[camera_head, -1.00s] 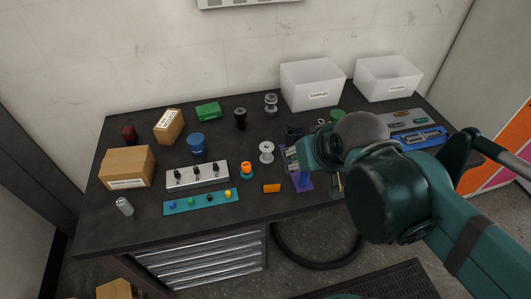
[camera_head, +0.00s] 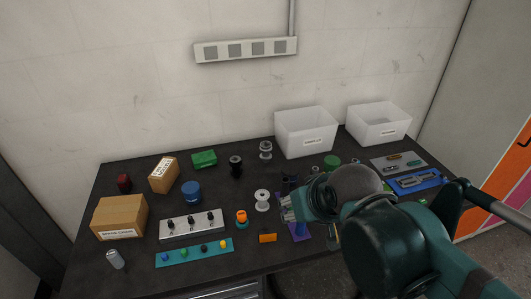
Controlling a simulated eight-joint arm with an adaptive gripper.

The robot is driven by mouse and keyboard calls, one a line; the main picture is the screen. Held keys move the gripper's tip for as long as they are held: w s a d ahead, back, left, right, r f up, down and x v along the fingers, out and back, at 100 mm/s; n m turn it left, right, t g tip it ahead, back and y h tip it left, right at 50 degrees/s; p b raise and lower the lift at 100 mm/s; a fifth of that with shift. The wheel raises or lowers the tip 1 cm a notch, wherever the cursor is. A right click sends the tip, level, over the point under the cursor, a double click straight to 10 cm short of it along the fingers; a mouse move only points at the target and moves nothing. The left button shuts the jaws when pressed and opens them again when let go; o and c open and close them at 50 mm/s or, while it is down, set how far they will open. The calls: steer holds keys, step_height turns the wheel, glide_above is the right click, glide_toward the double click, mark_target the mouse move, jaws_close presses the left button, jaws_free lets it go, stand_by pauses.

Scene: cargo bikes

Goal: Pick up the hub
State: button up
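Several flanged, spool-shaped parts that look like hubs stand on the dark table. A pale silver one (camera_head: 262,200) is in the middle, a grey one (camera_head: 265,150) is at the back by the bins, and a black one (camera_head: 236,166) is to its left. I cannot tell which of them is the task's hub. My gripper (camera_head: 286,208) is just right of the pale silver one in the picture, with a visible gap. My arm hides part of it, and its finger opening is too small to read. I see nothing clearly held.
Two white bins (camera_head: 306,135) (camera_head: 378,124) stand at the back right. Cardboard boxes (camera_head: 119,217) (camera_head: 163,175), a blue round container (camera_head: 191,193), a grey fixture (camera_head: 192,225) and a teal strip (camera_head: 194,253) fill the left. An orange block (camera_head: 267,238) lies near the front.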

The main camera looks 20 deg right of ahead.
steer(key=shift+c, duration=0.5)
steer(key=n+g+p, duration=0.7)
steer(key=n+p, duration=0.3)
steer(key=p, duration=0.4)
glide_above(262, 194)
steer(key=f, duration=0.6)
steer(key=shift+s+d+f, duration=0.25)
steer(key=shift+s, duration=0.05)
steer(key=shift+w+a+f+p, duration=0.1)
steer(key=shift+w+f+p, duration=0.05)
steer(key=shift+f, duration=0.3)
steer(key=shift+w+a+f+p, duration=0.1)
steer(key=shift+w+f+p, duration=0.05)
steer(key=shift+f, duration=0.3)
steer(key=shift+f, duration=0.2)
steer(key=shift+f, duration=1.15)
